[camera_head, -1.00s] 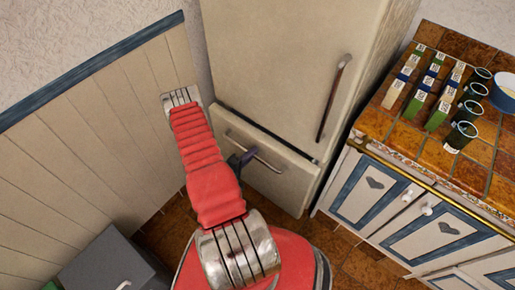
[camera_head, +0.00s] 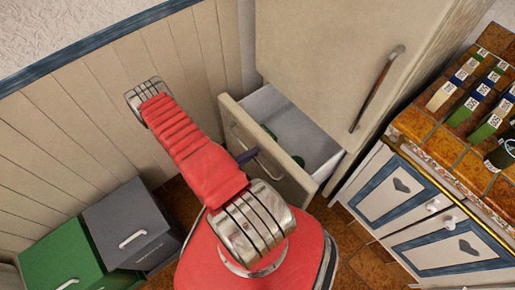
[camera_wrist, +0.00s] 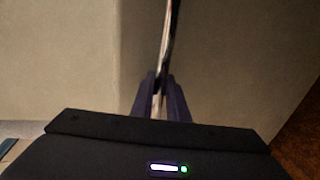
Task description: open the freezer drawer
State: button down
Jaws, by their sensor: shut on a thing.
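The freezer drawer (camera_head: 233,116) is at the bottom of the cream fridge and is pulled out, its white inside showing with green items (camera_head: 297,161) in it. Its metal handle (camera_head: 269,169) runs across the drawer front. My gripper (camera_head: 246,157) is at the handle's left part, mostly hidden behind my red arm. In the wrist view, my gripper's dark fingers (camera_wrist: 159,97) are shut on the handle (camera_wrist: 167,40), with the drawer front (camera_wrist: 220,70) close behind.
The fridge's upper door (camera_head: 318,45) is shut. A wooden wall panel (camera_head: 60,120) stands at the left. A grey bin (camera_head: 128,225) and a green bin (camera_head: 62,258) stand at lower left. A tiled counter (camera_head: 440,140) with boxes is at the right.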

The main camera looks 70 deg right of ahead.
jog(key=shift+a+f, duration=0.15)
jog(key=shift+a, duration=0.15)
jog(key=c, duration=2.1)
grip_release()
jog(key=shift+o, duration=0.3)
jog(key=shift+w, duration=0.1)
